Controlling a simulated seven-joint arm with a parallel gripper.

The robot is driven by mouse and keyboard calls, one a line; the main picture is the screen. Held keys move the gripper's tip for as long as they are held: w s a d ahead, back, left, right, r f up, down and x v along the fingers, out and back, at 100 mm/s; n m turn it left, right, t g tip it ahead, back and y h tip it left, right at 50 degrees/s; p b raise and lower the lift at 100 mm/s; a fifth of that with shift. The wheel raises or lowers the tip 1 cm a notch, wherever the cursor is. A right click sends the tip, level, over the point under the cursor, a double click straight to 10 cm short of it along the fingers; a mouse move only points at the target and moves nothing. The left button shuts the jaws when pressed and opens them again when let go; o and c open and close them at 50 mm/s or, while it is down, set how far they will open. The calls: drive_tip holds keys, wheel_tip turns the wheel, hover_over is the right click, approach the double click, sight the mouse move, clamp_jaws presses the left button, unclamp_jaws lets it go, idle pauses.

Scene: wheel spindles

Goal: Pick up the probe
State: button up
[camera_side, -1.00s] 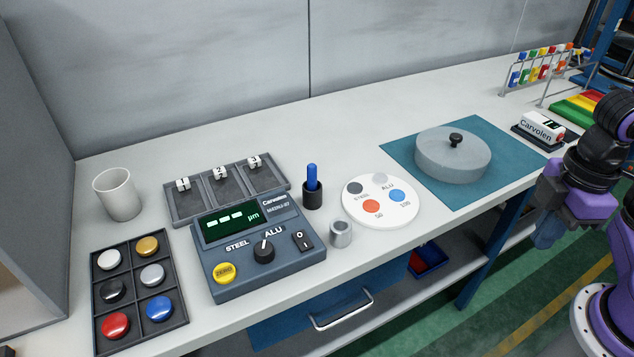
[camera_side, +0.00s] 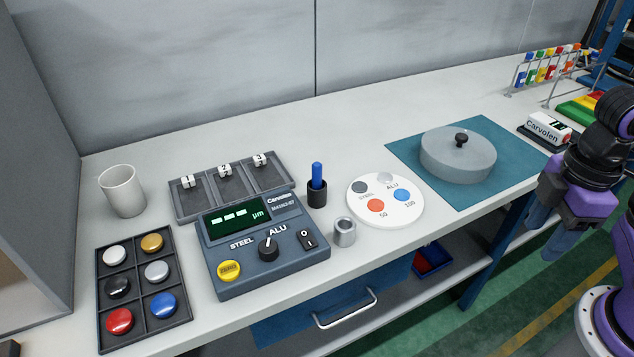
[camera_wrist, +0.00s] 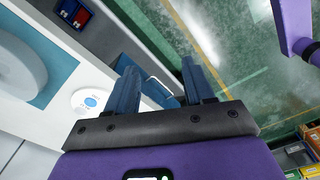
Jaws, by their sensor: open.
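The probe (camera_side: 317,174) is a blue stick standing upright in a small black holder (camera_side: 317,194) on the bench, right of the grey meter in the side view. Its lower part is hidden in the holder. My gripper (camera_side: 562,240) is at the far right of the side view, beyond the bench's front edge and well away from the probe. In the wrist view my gripper (camera_wrist: 160,88) has its two dark blue fingers apart with nothing between them. I cannot make out the probe in the wrist view.
The meter (camera_side: 262,280) and an open metal cup (camera_side: 344,232) stand near the probe. A white disc (camera_side: 385,215) with coloured spots lies to its right. A grey lidded drum (camera_side: 458,160) sits on a teal mat (camera_side: 405,150). A white mug (camera_side: 122,190) stands left.

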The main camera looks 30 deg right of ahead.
drive_tip(key=w+a+r+m, duration=0.5)
drive_tip(key=w+a+m, duration=0.2)
drive_tip(key=w+a, duration=0.35)
wheel_tip(320, 180, up, 4)
drive_tip(key=m, duration=2.1)
hover_over(317, 164)
drive_tip(key=f, duration=1.1)
drive_tip(key=shift+w+a+f, duration=0.2)
drive_tip(key=shift+a, duration=0.1)
drive_tip(key=shift+s+d+f, duration=0.1)
drive_tip(key=shift+d+f, duration=0.05)
drive_tip(key=shift+f, duration=1.15)
drive_tip(key=shift+s+d+f, duration=0.1)
drive_tip(key=shift+d+f, duration=0.05)
drive_tip(key=shift+f, duration=1.15)
clamp_jaws()
